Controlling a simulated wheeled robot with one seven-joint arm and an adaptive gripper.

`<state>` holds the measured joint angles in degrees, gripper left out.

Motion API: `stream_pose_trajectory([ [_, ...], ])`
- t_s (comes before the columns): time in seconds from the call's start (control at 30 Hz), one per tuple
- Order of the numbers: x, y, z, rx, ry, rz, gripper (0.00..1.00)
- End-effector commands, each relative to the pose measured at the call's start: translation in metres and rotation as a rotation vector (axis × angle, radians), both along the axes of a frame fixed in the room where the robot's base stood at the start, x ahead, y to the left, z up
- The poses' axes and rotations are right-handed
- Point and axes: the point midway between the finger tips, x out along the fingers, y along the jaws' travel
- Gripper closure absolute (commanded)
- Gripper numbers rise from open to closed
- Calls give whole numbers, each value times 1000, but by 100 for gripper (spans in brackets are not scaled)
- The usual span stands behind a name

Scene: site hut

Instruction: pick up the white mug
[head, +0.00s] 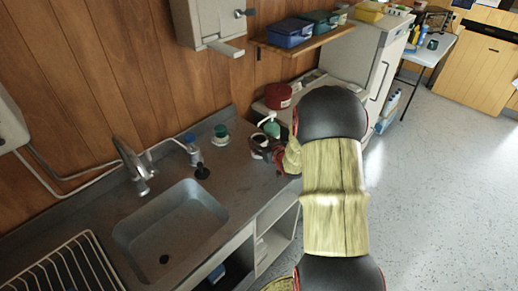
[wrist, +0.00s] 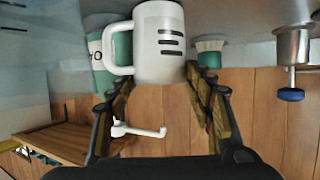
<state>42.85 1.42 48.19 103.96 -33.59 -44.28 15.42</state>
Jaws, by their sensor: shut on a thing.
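The white mug (wrist: 160,45) fills the space between my fingers in the wrist view, with dark stripes on its side and its handle to the left. My gripper (wrist: 160,84) is shut on its body, one finger on each side. In the head view the mug (head: 259,141) shows only in part at the counter's right end, beside my gripper (head: 276,153). My arm hides much of that area. I cannot tell whether the mug touches the counter.
A green pump bottle (head: 270,126) stands close behind the mug; its white spout (wrist: 137,130) shows near my fingers. A green-lidded jar (head: 221,134) and a blue-capped bottle (head: 192,150) stand left. A red pot (head: 277,95) is behind. The sink (head: 170,225) is front left.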

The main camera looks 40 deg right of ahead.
Motion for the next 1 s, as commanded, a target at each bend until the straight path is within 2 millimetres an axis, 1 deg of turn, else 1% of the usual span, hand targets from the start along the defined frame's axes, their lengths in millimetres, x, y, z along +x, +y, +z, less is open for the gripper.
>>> stream_pose_trajectory([
  [0.07,0,0,-1,0,1,0,72],
  [0.57,0,0,-1,2,2,0,100],
  [0.87,0,0,2,0,-1,0,100],
  [1.0,1,-1,13,-2,-3,0,100],
])
